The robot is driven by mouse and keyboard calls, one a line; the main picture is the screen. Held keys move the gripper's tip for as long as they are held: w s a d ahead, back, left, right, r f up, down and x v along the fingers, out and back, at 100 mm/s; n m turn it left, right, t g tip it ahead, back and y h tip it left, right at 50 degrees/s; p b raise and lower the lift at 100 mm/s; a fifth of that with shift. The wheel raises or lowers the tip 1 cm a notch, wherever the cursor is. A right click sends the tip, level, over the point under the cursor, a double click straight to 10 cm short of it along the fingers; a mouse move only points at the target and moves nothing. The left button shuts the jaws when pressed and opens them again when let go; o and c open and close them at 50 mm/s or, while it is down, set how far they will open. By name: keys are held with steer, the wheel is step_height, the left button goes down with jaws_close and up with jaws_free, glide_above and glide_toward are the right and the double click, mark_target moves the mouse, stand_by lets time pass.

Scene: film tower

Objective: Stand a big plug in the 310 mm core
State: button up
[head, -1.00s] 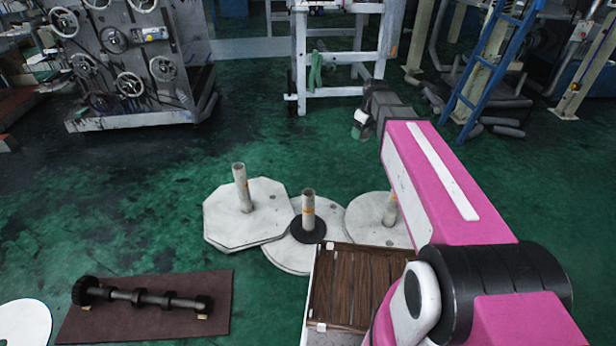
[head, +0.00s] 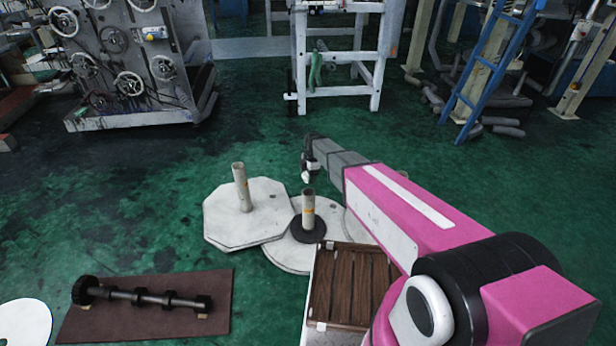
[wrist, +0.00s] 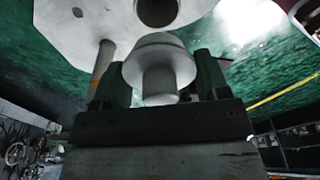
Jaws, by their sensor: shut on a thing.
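My gripper (head: 307,168) is shut on a pale plug (wrist: 157,66), which shows between the two fingers in the wrist view with a wide round flange and a narrower stub. In the head view the gripper is in the air above the middle core (head: 308,210), a pale upright tube with an orange mark. Another core (head: 242,188) stands on the left plate. I cannot tell which core is 310 mm.
The left octagonal plate (head: 220,222) and middle round plate (head: 290,257) lie on the green floor. A brown slatted crate (head: 345,285) stands in front. A dark shaft (head: 145,298) lies on a brown mat (head: 215,320) at left. The floor behind the cores is clear.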

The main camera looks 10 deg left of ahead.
steer(key=shift+a+f, duration=0.15)
steer(key=shift+f, duration=3)
steer(key=shift+f, duration=1.5)
steer(key=o, duration=1)
steer(key=shift+r, duration=0.1)
steer(key=r, duration=0.3)
steer(key=d+r, duration=0.1)
steer(key=r, duration=0.6)
steer(key=shift+w+d+r, duration=0.2)
steer(key=shift+w+r, duration=0.05)
steer(key=shift+w, duration=0.15)
